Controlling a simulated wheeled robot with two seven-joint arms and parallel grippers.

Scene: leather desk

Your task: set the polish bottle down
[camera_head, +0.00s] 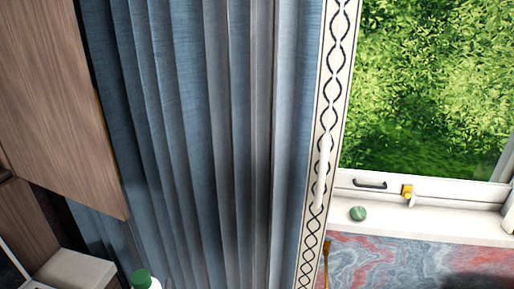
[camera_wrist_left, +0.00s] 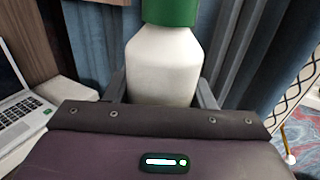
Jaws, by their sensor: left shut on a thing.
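The polish bottle (camera_wrist_left: 163,65), white with a green cap, stands upright between the two grey fingers of my left gripper (camera_wrist_left: 162,90) in the left wrist view. The gripper is shut on it. The front of the gripper body hides the bottle's lower part, so I cannot tell whether it touches a surface. In the head view only the green cap and white shoulder of the bottle (camera_head: 145,280) show at the bottom edge. My right gripper is not in view.
An open laptop (camera_wrist_left: 20,100) lies left of the gripper. Wooden cabinet panels (camera_head: 60,100) and a pale block (camera_head: 75,270) are at the left. A blue-grey curtain (camera_head: 200,130) hangs behind. A small green round object (camera_head: 358,213) sits on the windowsill.

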